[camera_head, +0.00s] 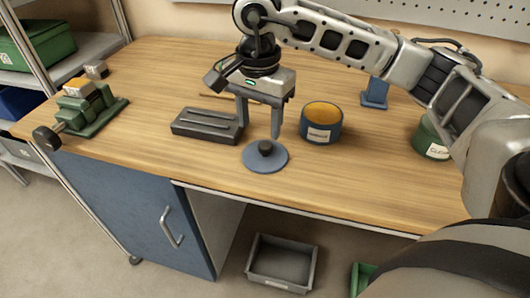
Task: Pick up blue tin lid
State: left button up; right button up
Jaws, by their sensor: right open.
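The blue tin lid (254,160) lies flat on the wooden workbench near its front edge. It is a round blue disc with a dark knob on top. My right gripper (259,132) is open, with its fingers pointing down. Its fingertips are just above and behind the lid in the picture, and the fingers look empty. One finger comes down close to the lid's knob; I cannot tell whether it touches. My left gripper is not in view.
A blue tin with orange contents (321,136) stands right of the lid. A dark grey slotted block (205,126) lies to the left. A green vise (88,110) sits at the bench's left end. A green tin (428,142) stands at right, partly behind my arm.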

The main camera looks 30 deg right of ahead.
aim_at(265, 144)
jog(key=f, duration=0.2)
jog(key=d+f+p, duration=0.1)
jog(key=f, duration=0.1)
jog(key=shift+d+f, duration=0.1)
jog(key=shift+f, duration=0.65)
jog(key=c, duration=1.1)
